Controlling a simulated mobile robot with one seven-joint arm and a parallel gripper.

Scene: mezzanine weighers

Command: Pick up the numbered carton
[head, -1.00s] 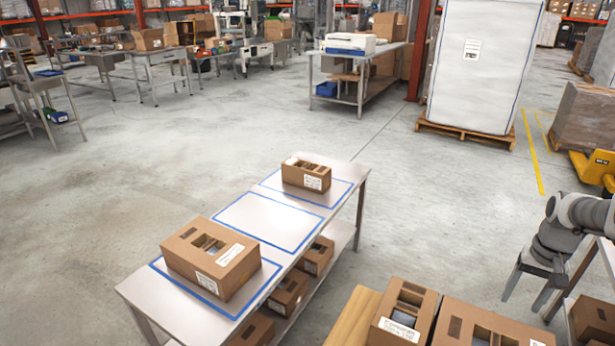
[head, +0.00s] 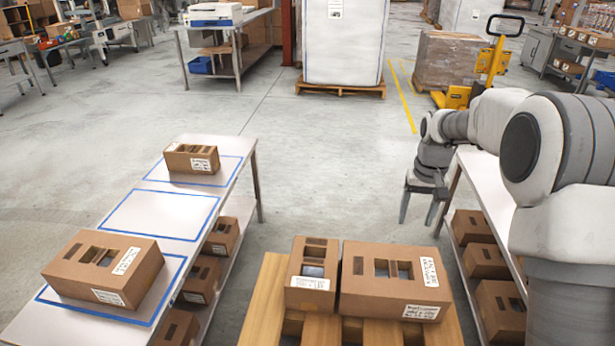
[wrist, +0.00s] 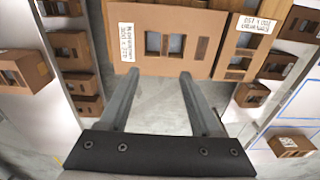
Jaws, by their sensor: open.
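Several brown cartons with white labels are in view, and the small print does not show for certain which is the numbered carton. A large carton (head: 362,303) and a narrower carton (head: 303,299) sit side by side on a wooden pallet (head: 262,310) at the bottom centre. Both have cut-out openings on top. In the wrist view the large carton (wrist: 205,22) lies beyond my fingertips, and the narrower carton (wrist: 237,55) is to its right. My gripper (head: 417,214) points down behind the large carton, apart from it. In the wrist view its two fingers (wrist: 156,77) are spread and empty.
A left table (head: 128,190) with blue outlined areas holds a large carton (head: 105,275) and a small carton (head: 190,160); its middle area is empty. A right table (head: 480,185) has cartons beneath it. A wrapped tall load (head: 343,45) stands behind. The floor between is clear.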

